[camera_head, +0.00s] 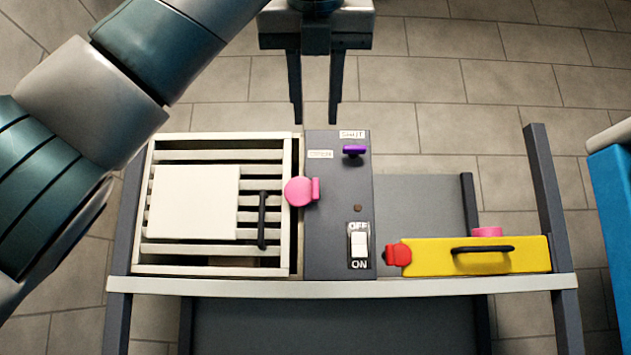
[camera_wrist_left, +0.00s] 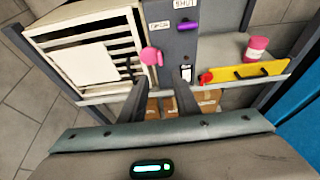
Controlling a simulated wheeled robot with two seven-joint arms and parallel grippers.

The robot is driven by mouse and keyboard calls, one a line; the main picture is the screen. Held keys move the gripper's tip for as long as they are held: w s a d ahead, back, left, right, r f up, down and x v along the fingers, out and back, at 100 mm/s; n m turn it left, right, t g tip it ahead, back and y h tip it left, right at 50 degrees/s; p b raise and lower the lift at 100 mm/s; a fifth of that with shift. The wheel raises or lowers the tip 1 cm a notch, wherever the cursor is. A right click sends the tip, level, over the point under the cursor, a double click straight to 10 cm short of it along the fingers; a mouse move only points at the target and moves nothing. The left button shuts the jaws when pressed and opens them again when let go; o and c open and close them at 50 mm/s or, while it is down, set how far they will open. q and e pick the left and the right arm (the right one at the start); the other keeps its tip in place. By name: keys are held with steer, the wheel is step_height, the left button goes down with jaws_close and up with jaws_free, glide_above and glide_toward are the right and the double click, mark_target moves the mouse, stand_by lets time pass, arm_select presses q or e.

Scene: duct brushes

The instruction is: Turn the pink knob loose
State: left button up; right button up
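The pink knob (camera_head: 300,191) is a round disc with a small tab on its right. It sits at the seam between the slatted cream housing (camera_head: 292,250) and the dark grey panel (camera_head: 335,235). It also shows in the left wrist view (camera_wrist_left: 150,56). My left gripper (camera_head: 315,122) is open and empty, above and behind the panel's far edge in the head view, apart from the knob. My right gripper is in neither view.
The panel carries a purple lever (camera_head: 354,150) by a SHUT label and an OFF/ON switch (camera_head: 358,244). Right of it are a yellow front (camera_head: 430,257) with black handle, a red knob (camera_head: 397,255) and a pink cylinder (camera_wrist_left: 257,48). Something blue (camera_head: 610,200) stands far right.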

mark_target(315, 184)
arm_select(q)
steer(key=p+x, duration=0.5)
steer(key=x, duration=1)
steer(key=shift+w+f, duration=0.15)
steer(key=shift+w, duration=0.2)
steer(key=shift+x, duration=0.85)
steer(key=shift+s, duration=0.1)
jaws_close()
